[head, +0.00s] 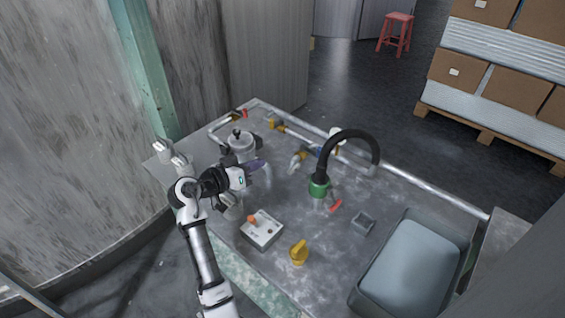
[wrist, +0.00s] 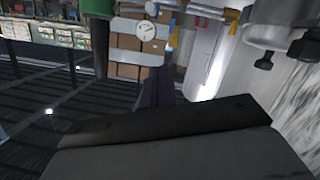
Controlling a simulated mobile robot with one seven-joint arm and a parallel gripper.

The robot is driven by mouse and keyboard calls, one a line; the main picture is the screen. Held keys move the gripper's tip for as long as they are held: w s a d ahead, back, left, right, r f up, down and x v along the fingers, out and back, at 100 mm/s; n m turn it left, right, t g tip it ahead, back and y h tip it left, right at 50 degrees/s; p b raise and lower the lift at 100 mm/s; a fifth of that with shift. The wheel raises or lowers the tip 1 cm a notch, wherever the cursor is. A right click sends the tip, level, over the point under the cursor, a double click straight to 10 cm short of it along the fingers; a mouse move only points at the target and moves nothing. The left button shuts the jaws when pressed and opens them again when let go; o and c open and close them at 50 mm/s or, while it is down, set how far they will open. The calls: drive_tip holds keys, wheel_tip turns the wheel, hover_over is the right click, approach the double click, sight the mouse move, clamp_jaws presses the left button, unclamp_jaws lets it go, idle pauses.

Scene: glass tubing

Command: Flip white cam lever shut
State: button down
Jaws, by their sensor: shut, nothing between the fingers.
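My gripper (head: 258,164) is above the left part of the grey worktop, with its purple fingers pointing right. The fingers are shut and hold nothing. In the wrist view the dark purple fingers (wrist: 156,90) show only in part, beyond the dark gripper body. A small whitish fitting (head: 296,161) stands on the worktop to the right of my fingertips, apart from them.
A lidded metal pot (head: 241,143) stands close behind my gripper. A black curved hose (head: 352,135) rises from a green base (head: 319,187) at right. A control box (head: 262,229), a yellow knob (head: 298,253) and a grey basin (head: 410,265) lie nearer. Pipes (head: 425,187) line the back edge.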

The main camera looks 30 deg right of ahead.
drive_tip(key=shift+s+d, duration=0.1)
drive_tip(key=p, duration=0.3)
hover_over(301, 172)
drive_tip(key=w+a, duration=0.4)
drive_tip(key=f, duration=0.4)
drive_tip(key=s+f, duration=0.1)
drive_tip(key=f, duration=0.1)
drive_tip(key=shift+d+p, duration=0.25)
drive_tip(key=shift+p, duration=0.1)
drive_tip(key=f+b, duration=0.1)
drive_tip(key=f+n+b, duration=0.1)
drive_tip(key=b, duration=0.1)
drive_tip(key=shift+w+g, duration=0.2)
drive_tip(key=shift+g, duration=0.1)
drive_tip(key=shift+r, duration=0.2)
